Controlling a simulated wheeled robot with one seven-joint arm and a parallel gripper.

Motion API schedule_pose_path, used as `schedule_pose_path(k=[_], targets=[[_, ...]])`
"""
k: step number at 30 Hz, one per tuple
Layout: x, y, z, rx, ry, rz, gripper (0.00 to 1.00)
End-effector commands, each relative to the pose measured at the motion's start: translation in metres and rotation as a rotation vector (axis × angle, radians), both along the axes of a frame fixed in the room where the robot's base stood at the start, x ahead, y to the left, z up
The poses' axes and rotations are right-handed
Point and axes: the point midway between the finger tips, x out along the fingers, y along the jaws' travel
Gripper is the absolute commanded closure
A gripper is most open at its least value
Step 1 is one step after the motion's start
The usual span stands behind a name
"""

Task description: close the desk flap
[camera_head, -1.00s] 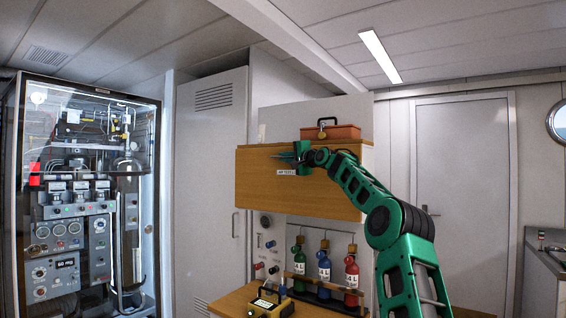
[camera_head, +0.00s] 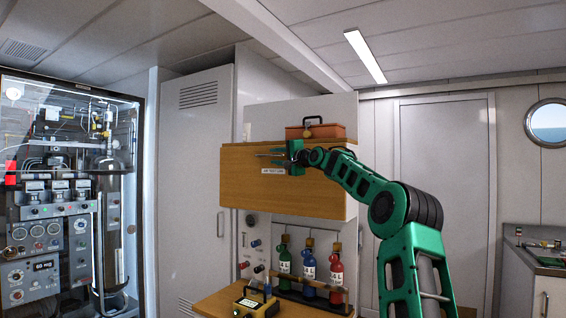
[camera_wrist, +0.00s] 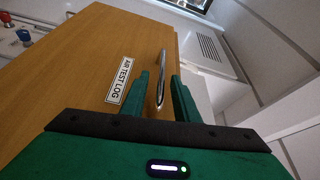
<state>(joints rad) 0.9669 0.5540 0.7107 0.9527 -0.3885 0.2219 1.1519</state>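The wooden flap (camera_head: 240,188) is the front panel of the wall cabinet, with a white "AIR TEST LOG" label (camera_wrist: 121,80). It looks upright and flush with the cabinet's side. A metal bar handle (camera_wrist: 161,78) runs along it in the wrist view. My gripper (camera_wrist: 159,88) is open, with one green finger on each side of the handle and a gap showing to both. In the head view my gripper (camera_head: 268,157) is at the upper part of the panel, just above the label. Whether the fingers touch the panel cannot be told.
An orange-brown box (camera_head: 322,131) sits on top of the cabinet. Below are green, blue and red bottles (camera_head: 309,270), a wooden worktop (camera_head: 217,302) and a yellow device (camera_head: 256,302). A tall locker (camera_head: 196,190) stands left; a counter (camera_head: 543,260) is at the right.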

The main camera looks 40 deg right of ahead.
Motion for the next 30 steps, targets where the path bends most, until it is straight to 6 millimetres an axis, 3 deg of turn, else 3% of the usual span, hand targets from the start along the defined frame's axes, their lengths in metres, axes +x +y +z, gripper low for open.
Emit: schedule_pose_path(k=[6, 12, 30], targets=[[-0.034, -0.002, -0.002, -0.002, 0.001, -0.003, 0.72], [-0.055, -0.004, -0.004, 0.000, 0.002, -0.003, 0.72], [-0.063, -0.005, -0.005, 0.001, 0.000, -0.004, 0.72]])
